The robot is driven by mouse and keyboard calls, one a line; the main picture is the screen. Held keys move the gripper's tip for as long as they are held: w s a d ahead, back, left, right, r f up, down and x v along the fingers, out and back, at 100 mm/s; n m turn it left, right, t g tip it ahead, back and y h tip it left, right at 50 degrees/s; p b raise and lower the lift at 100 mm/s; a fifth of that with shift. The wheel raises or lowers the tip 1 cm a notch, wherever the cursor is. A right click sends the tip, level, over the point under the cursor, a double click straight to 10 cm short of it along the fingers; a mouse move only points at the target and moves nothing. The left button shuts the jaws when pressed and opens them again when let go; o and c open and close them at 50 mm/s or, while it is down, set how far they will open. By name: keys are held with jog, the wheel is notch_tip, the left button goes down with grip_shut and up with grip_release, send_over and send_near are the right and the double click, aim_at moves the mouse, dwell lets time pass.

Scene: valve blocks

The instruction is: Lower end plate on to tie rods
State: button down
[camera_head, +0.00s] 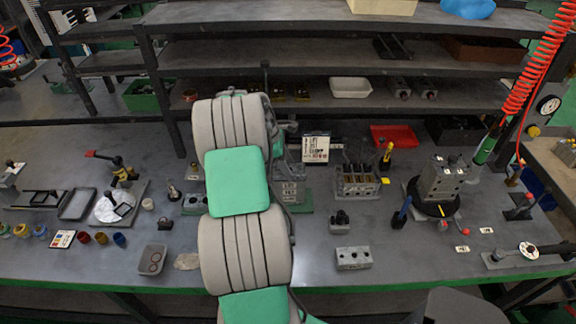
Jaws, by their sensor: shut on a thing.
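My grey and green arm rises through the middle of the view. Its end, my gripper and whatever it holds are hidden behind the arm links; only a sliver of dark grey parts shows at the arm's right edge. I cannot make out the end plate.
A tall grey block stack (440,180) stands on a black round table at right. A loose grey block (353,258) lies near the front edge. A red tray (393,136) lies at the back, below the shelves. Small tools and cups fill the left; the bench front centre-right is fairly clear.

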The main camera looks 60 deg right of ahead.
jog(key=shift+f, duration=0.35)
jog(key=shift+c, duration=2.4)
grip_release()
jog(key=shift+f, duration=0.1)
jog(key=v, duration=0.8)
